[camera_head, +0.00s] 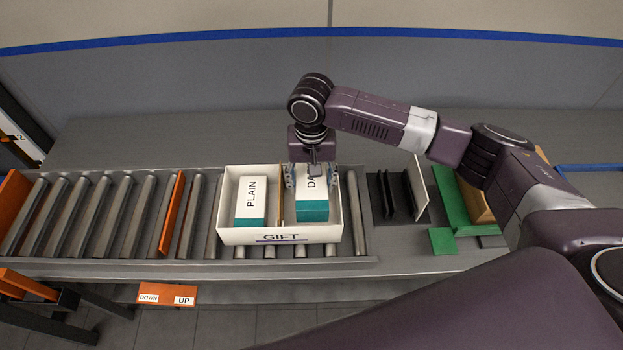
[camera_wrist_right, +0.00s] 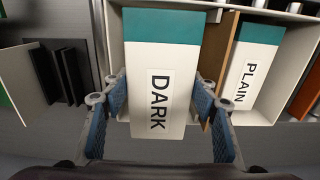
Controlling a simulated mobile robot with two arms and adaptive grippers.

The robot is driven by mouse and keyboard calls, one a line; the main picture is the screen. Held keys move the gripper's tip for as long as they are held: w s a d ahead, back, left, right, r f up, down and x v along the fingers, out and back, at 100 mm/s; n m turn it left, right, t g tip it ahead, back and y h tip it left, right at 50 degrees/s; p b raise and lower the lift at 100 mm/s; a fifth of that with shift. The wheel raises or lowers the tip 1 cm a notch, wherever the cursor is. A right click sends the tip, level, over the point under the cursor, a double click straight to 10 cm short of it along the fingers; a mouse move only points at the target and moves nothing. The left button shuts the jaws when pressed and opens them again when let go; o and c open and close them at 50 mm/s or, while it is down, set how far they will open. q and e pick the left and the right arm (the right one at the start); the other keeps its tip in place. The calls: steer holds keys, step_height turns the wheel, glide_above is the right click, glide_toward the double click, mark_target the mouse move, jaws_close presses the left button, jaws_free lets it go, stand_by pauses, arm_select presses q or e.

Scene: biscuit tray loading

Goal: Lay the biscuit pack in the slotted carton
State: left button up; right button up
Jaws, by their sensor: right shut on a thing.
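The white-and-teal biscuit pack labelled DARK (camera_head: 313,208) is between the blue-padded fingers of my right gripper (camera_head: 312,180). In the right wrist view the DARK pack (camera_wrist_right: 160,65) lies lengthwise between the fingers, label up. It is over or partly inside the right slot of the white GIFT carton (camera_head: 232,236); I cannot tell whether it touches the carton floor. A brown divider (camera_head: 281,195) splits the carton. The pack labelled PLAIN (camera_head: 250,203) lies in the left slot. My left gripper is not in view.
The carton stands on a roller conveyor (camera_head: 120,215), with an orange stop plate (camera_head: 171,212) to its left. Right of it are a rack with dark upright plates (camera_head: 387,195) and green blocks (camera_head: 443,240). An orange DOWN/UP panel (camera_head: 167,296) is at the front.

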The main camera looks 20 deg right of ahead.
steer(key=shift+f+b, duration=0.9)
steer(key=shift+f, duration=2.35)
steer(key=shift+f, duration=0.7)
steer(key=o, duration=1.4)
steer(key=shift+c, duration=0.5)
